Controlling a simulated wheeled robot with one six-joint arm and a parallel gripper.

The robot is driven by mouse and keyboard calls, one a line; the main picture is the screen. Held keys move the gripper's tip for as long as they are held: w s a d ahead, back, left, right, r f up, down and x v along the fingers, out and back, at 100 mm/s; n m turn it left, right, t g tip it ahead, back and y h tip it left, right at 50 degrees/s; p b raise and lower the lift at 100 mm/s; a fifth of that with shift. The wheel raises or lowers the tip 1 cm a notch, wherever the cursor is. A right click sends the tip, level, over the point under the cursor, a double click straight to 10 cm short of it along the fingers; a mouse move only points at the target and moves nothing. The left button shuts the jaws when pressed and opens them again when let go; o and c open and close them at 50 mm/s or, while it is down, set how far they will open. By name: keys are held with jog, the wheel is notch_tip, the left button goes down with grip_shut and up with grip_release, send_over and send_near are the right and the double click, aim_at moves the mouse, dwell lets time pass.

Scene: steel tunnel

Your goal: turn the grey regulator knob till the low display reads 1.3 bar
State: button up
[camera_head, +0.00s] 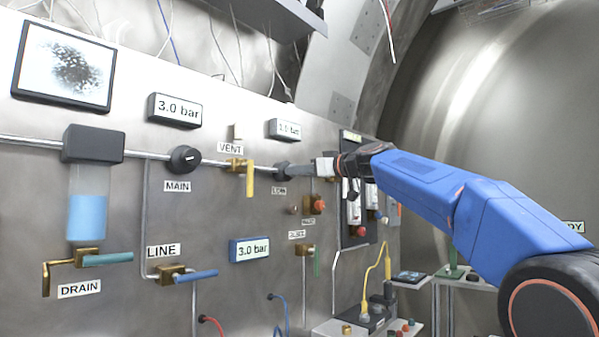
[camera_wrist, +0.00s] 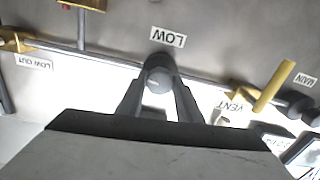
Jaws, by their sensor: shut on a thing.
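The grey regulator knob (camera_head: 282,172) sits on the pipe along the steel panel, beside the LOW label. In the wrist view the knob (camera_wrist: 158,78) is between the two fingers, with the LOW label just above it. My gripper (camera_wrist: 158,92) is shut on the knob, one finger on each side. In the head view my gripper (camera_head: 292,169) reaches the knob from the right and partly hides it. The low display (camera_head: 285,129) is above the knob; its small digits are too blurred to read surely.
The MAIN knob (camera_head: 185,159) and brass VENT valve (camera_head: 249,176) with its yellow lever are left of the LOW knob. A red knob (camera_head: 317,205) is close below my gripper.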

jog(key=shift+m, duration=2.8)
jog(key=o, duration=1)
jog(key=shift+o, duration=0.2)
jog(key=v, duration=1.7)
jog(key=shift+d, duration=0.2)
jog(key=shift+s+f, duration=0.15)
jog(key=shift+s, duration=0.05)
